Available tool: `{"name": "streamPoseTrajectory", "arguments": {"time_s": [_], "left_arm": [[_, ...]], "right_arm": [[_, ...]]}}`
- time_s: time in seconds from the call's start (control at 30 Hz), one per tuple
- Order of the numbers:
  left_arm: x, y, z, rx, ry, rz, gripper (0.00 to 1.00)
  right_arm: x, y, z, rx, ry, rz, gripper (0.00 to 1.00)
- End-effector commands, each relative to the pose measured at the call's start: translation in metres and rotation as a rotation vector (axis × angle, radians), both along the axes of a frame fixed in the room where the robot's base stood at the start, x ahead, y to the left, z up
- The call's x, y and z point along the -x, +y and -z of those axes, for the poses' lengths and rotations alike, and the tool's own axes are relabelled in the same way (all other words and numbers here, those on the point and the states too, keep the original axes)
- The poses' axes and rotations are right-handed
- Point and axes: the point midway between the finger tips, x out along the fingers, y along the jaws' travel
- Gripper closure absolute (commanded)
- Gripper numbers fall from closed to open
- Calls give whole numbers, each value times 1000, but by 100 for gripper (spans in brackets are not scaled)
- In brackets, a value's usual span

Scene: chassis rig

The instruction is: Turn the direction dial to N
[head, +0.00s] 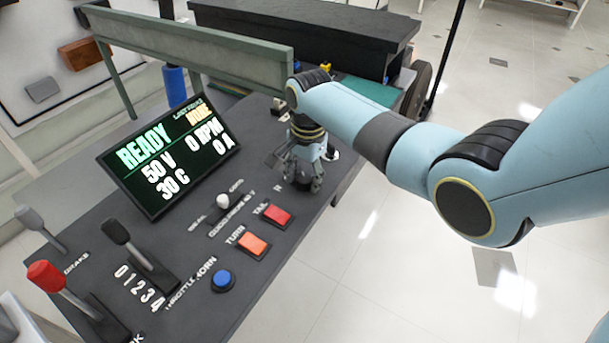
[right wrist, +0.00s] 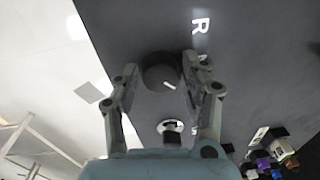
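The direction dial (right wrist: 162,72) is a dark round knob on the dark console, with a short white mark near its lower right edge in the right wrist view. A white letter R (right wrist: 200,25) is printed above and to its right. Another label beside the right finger is partly hidden. My right gripper (right wrist: 160,68) is open, with one finger on each side of the dial; I cannot tell if either touches it. In the head view my right gripper (head: 303,183) points down at the console and hides the dial. My left gripper is not in view.
The console (head: 190,290) carries a READY display (head: 170,155), a white-tipped toggle (head: 223,201), a red switch (head: 277,214), an orange switch (head: 253,244), a blue horn button (head: 223,280) and several levers. In the wrist view a round light-coloured control (right wrist: 171,127) sits between the fingers, below the dial.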

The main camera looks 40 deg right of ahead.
Motion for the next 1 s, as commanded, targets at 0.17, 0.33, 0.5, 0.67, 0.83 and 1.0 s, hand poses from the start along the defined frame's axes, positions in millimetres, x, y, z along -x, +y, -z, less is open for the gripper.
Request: {"name": "streamPoseTrajectory", "arguments": {"time_s": [0.17, 0.33, 0.5, 0.67, 0.83, 1.0], "left_arm": [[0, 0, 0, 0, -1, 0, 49], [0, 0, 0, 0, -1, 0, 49], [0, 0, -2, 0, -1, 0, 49], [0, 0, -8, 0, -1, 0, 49], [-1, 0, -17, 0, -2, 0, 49], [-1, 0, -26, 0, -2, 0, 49]], "right_arm": [[0, 0, 0, 0, 0, 0, 80], [0, 0, 0, 0, 1, 0, 95], [0, 0, 0, -1, 1, -19, 95], [1, 0, -1, -1, 2, -77, 95], [1, 0, -2, -2, 4, -189, 95], [0, -1, -2, -1, 2, -335, 95]]}}
